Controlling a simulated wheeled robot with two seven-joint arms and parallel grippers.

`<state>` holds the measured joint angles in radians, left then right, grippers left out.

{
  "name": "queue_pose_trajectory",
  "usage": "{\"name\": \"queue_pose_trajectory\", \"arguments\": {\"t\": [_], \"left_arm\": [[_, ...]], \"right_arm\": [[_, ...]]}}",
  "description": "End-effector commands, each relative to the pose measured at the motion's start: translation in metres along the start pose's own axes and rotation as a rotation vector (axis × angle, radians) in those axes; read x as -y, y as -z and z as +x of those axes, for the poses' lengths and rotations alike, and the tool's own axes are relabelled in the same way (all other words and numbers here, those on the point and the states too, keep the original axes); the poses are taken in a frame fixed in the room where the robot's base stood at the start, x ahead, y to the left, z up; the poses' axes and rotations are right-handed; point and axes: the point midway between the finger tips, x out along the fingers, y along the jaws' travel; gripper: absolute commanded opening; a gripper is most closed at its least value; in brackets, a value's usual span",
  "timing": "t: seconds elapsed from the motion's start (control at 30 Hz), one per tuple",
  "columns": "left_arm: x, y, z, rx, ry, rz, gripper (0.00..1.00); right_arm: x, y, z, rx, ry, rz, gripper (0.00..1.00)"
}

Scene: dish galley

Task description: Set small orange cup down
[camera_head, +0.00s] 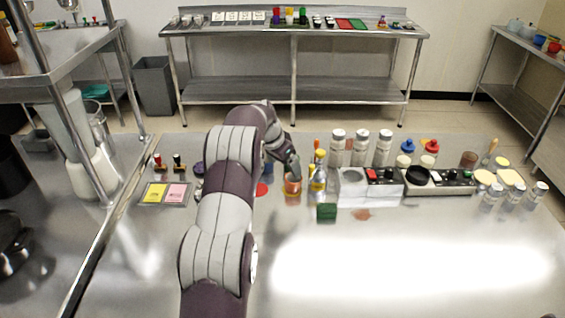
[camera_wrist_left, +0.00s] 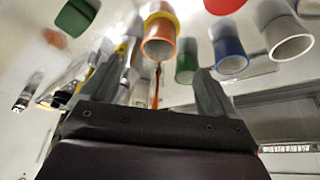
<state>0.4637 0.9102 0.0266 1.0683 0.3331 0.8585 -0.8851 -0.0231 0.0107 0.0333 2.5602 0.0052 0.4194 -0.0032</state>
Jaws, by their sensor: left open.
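The small orange cup (camera_head: 292,187) stands on the steel counter, just below and in front of my left gripper (camera_head: 289,163) in the head view. In the left wrist view the orange cup (camera_wrist_left: 159,47) has its open mouth toward the camera, with a yellow band or disc (camera_wrist_left: 160,13) at its far end. My left gripper is open. Its two fingers show on either side of the orange cup's line, and the cup looks free between and beyond them. I cannot tell whether a finger touches it. My right gripper is not in view.
The front right counter is clear.

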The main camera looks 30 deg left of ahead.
Motion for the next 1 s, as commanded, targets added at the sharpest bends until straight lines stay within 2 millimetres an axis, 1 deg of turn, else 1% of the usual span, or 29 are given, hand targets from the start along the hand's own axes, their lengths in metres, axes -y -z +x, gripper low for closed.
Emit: {"name": "queue_pose_trajectory", "arguments": {"t": [0.1, 0.23, 0.3, 0.37, 0.47, 0.5, 0.57, 0.6, 0.67, 0.7, 0.77, 0.8, 0.9, 1.0], "left_arm": [[0.0, 0.0, -0.012, 0.0, 0.001, 0.0, 0.89], [0.0, 0.0, -0.017, 0.001, 0.0, -0.001, 0.89], [-0.005, -0.001, -0.018, 0.006, -0.001, -0.004, 0.89], [-0.02, -0.002, -0.021, 0.021, -0.003, -0.016, 0.89], [-0.073, -0.014, -0.032, 0.073, -0.006, -0.058, 0.89], [-0.101, -0.025, -0.039, 0.099, -0.003, -0.079, 0.89], [-0.145, -0.049, -0.05, 0.139, 0.004, -0.11, 0.89], [-0.173, -0.069, -0.057, 0.162, 0.01, -0.128, 0.89], [-0.209, -0.103, -0.069, 0.194, 0.02, -0.15, 0.89], [-0.23, -0.126, -0.075, 0.211, 0.027, -0.163, 0.89], [-0.254, -0.159, -0.084, 0.232, 0.036, -0.177, 0.89], [-0.267, -0.178, -0.089, 0.242, 0.041, -0.185, 0.89], [-0.286, -0.215, -0.098, 0.261, 0.049, -0.2, 0.89], [-0.294, -0.232, -0.101, 0.269, 0.053, -0.206, 0.89]], "right_arm": [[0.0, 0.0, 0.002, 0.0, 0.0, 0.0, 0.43], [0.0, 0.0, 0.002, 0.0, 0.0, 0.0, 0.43], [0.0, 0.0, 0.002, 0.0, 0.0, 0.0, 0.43], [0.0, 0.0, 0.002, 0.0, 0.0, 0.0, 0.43], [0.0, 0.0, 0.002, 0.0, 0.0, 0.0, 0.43], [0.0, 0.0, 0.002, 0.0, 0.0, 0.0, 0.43], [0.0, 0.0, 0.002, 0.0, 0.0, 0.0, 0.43], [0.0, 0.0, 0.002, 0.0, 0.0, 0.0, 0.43], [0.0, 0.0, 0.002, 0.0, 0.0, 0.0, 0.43], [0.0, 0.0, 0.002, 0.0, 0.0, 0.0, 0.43], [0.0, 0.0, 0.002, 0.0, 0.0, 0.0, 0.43], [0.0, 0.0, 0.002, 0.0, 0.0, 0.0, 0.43], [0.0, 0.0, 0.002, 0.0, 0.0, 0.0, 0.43], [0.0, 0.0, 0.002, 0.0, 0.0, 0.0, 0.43]]}}
